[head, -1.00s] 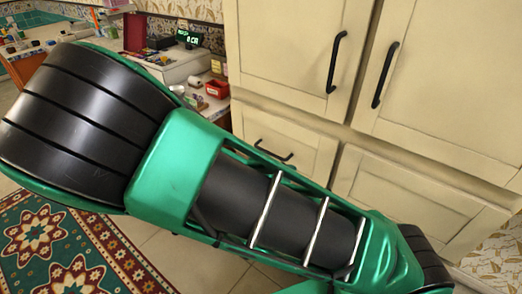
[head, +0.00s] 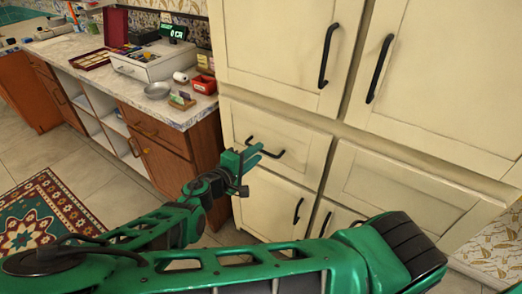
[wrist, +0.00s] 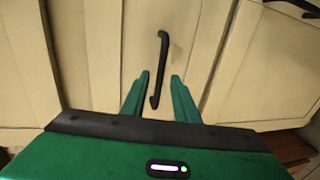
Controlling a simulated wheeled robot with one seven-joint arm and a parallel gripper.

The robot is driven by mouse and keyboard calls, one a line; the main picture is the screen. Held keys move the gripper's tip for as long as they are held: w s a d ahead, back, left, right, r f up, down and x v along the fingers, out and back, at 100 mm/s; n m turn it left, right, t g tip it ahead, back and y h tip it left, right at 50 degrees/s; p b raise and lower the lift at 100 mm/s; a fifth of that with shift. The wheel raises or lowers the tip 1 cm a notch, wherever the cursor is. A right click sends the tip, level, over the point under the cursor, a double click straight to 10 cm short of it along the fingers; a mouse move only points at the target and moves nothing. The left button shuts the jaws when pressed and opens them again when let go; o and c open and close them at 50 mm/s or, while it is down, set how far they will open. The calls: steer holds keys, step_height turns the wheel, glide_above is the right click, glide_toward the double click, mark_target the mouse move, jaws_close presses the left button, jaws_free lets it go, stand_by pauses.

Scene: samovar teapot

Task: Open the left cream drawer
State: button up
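The left cream drawer (head: 312,150) is shut in the tall cream cabinet, below the upper doors. Its black bar handle (head: 272,151) runs across its front. My gripper (head: 252,160) is in front of the drawer near the handle, with its fingers pointing at the drawer front. In the wrist view the handle (wrist: 163,48) looks upright. Its lower end lies in the gap between the two green fingers of my gripper (wrist: 158,82), which are apart and empty. I cannot tell whether a finger touches the handle.
A right cream drawer (head: 395,190) sits beside it. A lower door with a black handle (head: 298,210) is below. A patterned rug (head: 45,210) lies on the floor.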

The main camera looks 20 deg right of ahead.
steer(key=shift+x, duration=1.8)
steer(key=shift+s, duration=0.1)
jaws_close()
